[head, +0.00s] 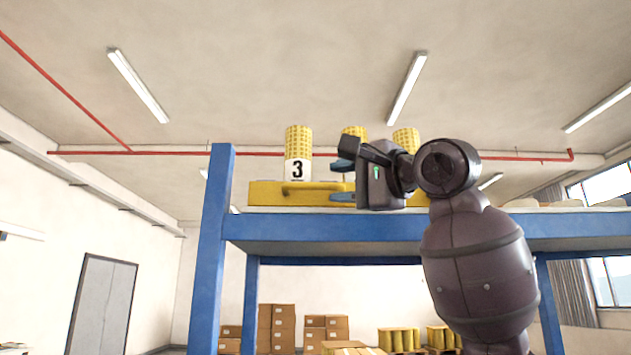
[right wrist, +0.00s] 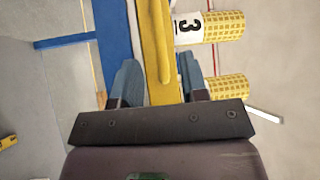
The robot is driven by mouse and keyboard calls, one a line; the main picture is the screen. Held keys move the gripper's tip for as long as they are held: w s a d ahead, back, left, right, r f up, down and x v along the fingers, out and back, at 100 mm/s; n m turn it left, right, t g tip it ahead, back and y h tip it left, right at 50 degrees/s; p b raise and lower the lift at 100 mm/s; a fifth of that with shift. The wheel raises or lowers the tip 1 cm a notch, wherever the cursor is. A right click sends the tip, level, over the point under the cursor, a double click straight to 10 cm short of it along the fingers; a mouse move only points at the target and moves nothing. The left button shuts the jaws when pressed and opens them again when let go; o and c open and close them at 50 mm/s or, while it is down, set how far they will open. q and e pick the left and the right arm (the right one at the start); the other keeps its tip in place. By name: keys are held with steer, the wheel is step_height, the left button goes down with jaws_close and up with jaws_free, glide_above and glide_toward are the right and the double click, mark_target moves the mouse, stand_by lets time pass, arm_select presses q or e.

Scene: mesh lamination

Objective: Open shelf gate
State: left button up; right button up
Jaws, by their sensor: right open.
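The yellow shelf gate (head: 270,194) is a long bar along the front of the blue shelf (head: 300,226), with a raised yellow handle (head: 298,187) on its face. My right gripper (head: 341,181) is open in front of the gate, to the right of the handle's visible left part. In the right wrist view its two blue fingers (right wrist: 158,82) lie on either side of the yellow handle (right wrist: 153,45), with a gap on both sides. I cannot tell whether the handle is fully between the fingers in depth. My left gripper is not in view.
Yellow mesh rolls stand on the shelf behind the gate, one marked 3 (head: 298,153). A blue post (head: 213,240) rises at the shelf's left end.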

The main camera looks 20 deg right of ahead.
mark_target(319, 186)
steer(key=shift+p+x, duration=0.85)
steer(key=shift+x, duration=2.3)
steer(key=shift+c, duration=0.3)
steer(key=shift+f, duration=0.1)
jaws_close()
